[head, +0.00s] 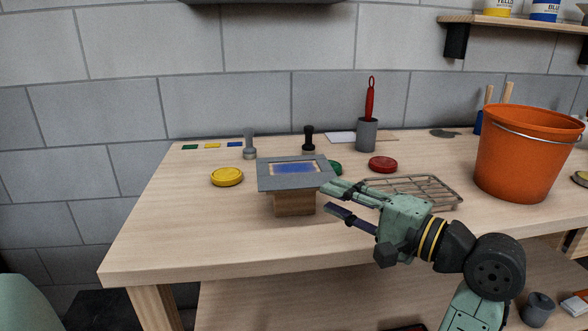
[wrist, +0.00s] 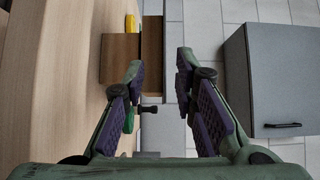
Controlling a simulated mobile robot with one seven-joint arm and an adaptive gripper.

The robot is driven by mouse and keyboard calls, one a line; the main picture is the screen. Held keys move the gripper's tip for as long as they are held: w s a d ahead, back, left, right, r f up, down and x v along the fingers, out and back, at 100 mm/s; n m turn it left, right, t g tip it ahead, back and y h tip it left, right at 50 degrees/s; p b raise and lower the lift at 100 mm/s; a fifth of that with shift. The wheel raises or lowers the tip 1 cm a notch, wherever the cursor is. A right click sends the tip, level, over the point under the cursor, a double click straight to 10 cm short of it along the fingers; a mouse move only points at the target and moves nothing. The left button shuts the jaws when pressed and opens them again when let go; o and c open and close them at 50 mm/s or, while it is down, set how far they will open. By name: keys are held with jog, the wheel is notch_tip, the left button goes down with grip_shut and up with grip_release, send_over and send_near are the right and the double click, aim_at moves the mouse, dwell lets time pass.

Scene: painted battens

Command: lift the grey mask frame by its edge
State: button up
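The grey mask frame (head: 265,180) is a flat plate with a window, and blue shows inside the window. It rests on a wooden block (head: 294,203) near the table's front, and its edges overhang the block. My gripper (head: 327,196) is at the frame's right edge, with its fingers pointing left. The upper finger overlaps the frame's right corner in the head view; whether they touch I cannot tell. In the wrist view my gripper (wrist: 160,85) is open, with a wide gap between the fingers. I cannot surely pick out the frame there.
A wire rack (head: 420,188) lies behind my gripper, and an orange bucket (head: 525,150) stands to the right. A yellow lid (head: 227,177), a green lid (head: 335,167) and a red lid (head: 382,164) lie around the frame. The table's front left is clear.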

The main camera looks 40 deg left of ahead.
aim_at(315, 187)
jog(key=a, duration=0.2)
jog(key=a+p, duration=0.1)
jog(key=a, duration=0.3)
jog(key=shift+a+r, duration=0.2)
jog(key=shift+r, duration=0.05)
jog(key=shift+c, duration=0.2)
grip_shut()
